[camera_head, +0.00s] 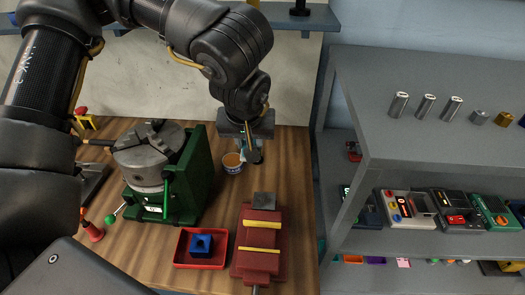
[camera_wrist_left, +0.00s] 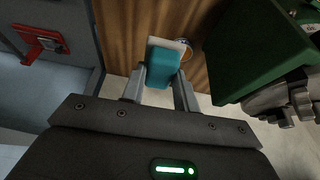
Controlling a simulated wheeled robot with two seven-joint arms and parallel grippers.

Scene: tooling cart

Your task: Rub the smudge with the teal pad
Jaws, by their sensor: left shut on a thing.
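My left gripper (camera_head: 252,155) reaches down over the back right part of the wooden bench. In the left wrist view my left gripper (camera_wrist_left: 160,88) is shut on the teal pad (camera_wrist_left: 162,66), a teal block with a pale grey end facing away from the palm. In the head view only a sliver of the pad shows beside the fingers. My right gripper is not in view.
A small cup (camera_head: 232,166) stands just left of the gripper. A green machine with a grey chuck (camera_head: 150,160) stands further left. A red tray (camera_head: 180,262) with a blue block (camera_head: 201,244) and a red vise (camera_head: 262,262) are in front. A grey shelf (camera_head: 430,150) stands right.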

